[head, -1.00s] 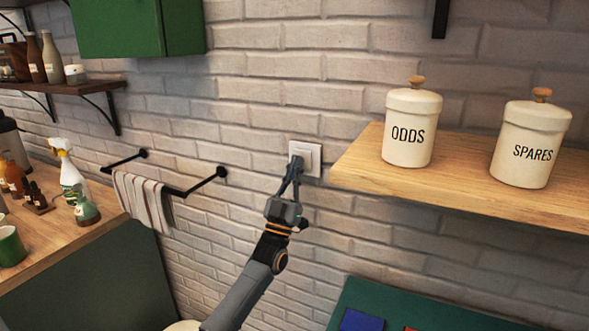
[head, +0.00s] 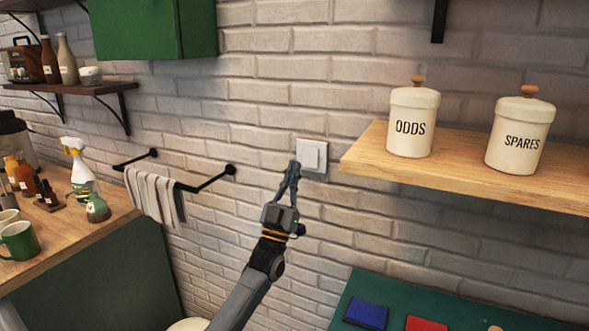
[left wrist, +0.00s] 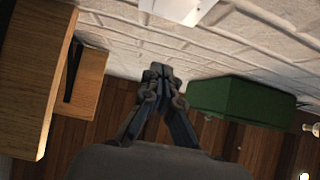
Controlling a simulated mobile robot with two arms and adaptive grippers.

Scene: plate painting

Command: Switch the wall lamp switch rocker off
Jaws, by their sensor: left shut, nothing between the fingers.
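The wall lamp switch (head: 312,155) is a white square plate with a rocker on the brick wall, left of the wooden shelf. Its plate also shows at the top edge of the left wrist view (left wrist: 180,10), partly cut off. My left gripper (head: 294,164) is shut and empty, its fingertips just below and left of the rocker in the head view. In the left wrist view the shut fingertips (left wrist: 157,72) appear apart from the plate. I cannot tell the exact gap to the wall. My right gripper is not in view.
A wooden shelf (head: 480,185) with the ODDS jar (head: 412,120) and SPARES jar (head: 518,135) juts out to the right of the switch. A black rail with a striped towel (head: 155,197) is at left. Bare brick wall surrounds the switch.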

